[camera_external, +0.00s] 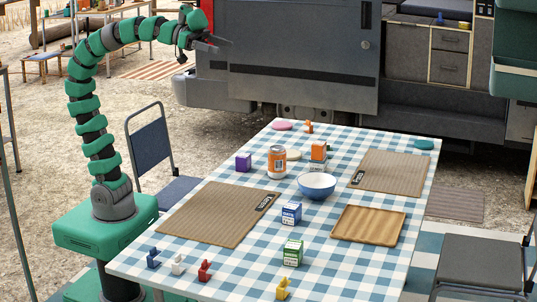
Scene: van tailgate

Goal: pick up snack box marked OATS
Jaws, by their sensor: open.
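Several small snack boxes stand on the checked tablecloth: a purple one (243,162), an orange-topped one (318,150), a blue and white one (291,213) and a green and white one (292,252). Their print is too small to read, so I cannot tell which is marked OATS. My gripper (219,42) is open and empty, high up beyond the table's far left side, in front of the van's grey panel. It is well apart from all the boxes.
Among the boxes stand an orange-labelled jar (277,163) and a blue bowl (317,185). A wooden tray (368,231) and two woven mats (213,214) lie flat. Small coloured figures (205,271) line the near edge. Chairs (153,145) flank the table.

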